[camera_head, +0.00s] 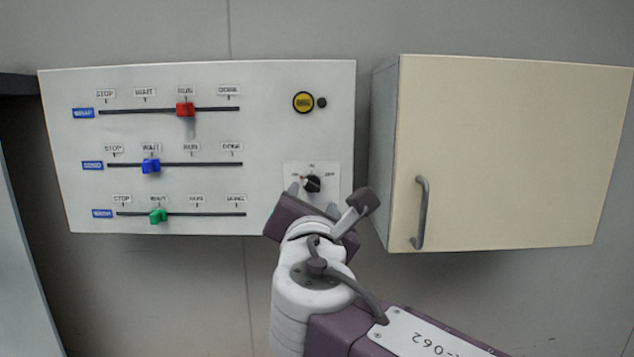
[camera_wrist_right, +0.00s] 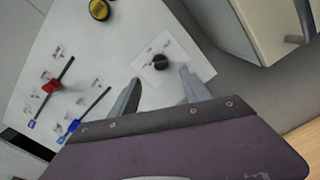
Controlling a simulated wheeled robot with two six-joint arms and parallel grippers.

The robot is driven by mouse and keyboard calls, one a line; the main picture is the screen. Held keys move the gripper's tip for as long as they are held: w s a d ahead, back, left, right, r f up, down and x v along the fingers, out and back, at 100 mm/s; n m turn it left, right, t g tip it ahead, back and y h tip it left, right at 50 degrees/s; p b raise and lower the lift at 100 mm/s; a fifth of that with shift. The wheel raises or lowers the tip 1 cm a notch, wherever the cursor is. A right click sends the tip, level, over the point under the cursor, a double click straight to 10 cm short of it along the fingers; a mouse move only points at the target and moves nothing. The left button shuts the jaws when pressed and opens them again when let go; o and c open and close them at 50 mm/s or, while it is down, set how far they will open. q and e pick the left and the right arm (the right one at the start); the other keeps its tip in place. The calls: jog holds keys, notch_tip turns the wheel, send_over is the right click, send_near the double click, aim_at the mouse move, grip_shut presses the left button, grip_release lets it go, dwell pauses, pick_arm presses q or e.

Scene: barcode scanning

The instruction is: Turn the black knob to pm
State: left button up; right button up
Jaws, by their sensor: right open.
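The black knob (camera_head: 312,184) sits on a small white plate (camera_head: 331,169) at the lower right of the wall panel. Small labels stand around it; I cannot read them surely. A red mark shows at its left side. In the right wrist view the knob (camera_wrist_right: 160,62) lies ahead of the fingertips, between their lines. My right gripper (camera_head: 313,197) is open, its fingers on either side just below the knob in the head view. In the wrist view my right gripper (camera_wrist_right: 160,78) is empty, and the knob looks apart from both fingers. My left gripper is not in view.
The panel (camera_head: 270,130) also bears a red slider (camera_head: 185,109), a blue slider (camera_head: 151,166), a green slider (camera_head: 158,216) and a yellow button (camera_head: 303,102). A cream cabinet (camera_head: 510,150) with a grey handle (camera_head: 421,212) stands out close to the right.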

aim_at(312, 187)
jog(key=w+p, duration=0.4)
jog(key=w, duration=0.4)
jog(key=shift+w, duration=0.45)
jog(key=shift+s, duration=0.2)
jog(key=c, duration=0.3)
grip_shut()
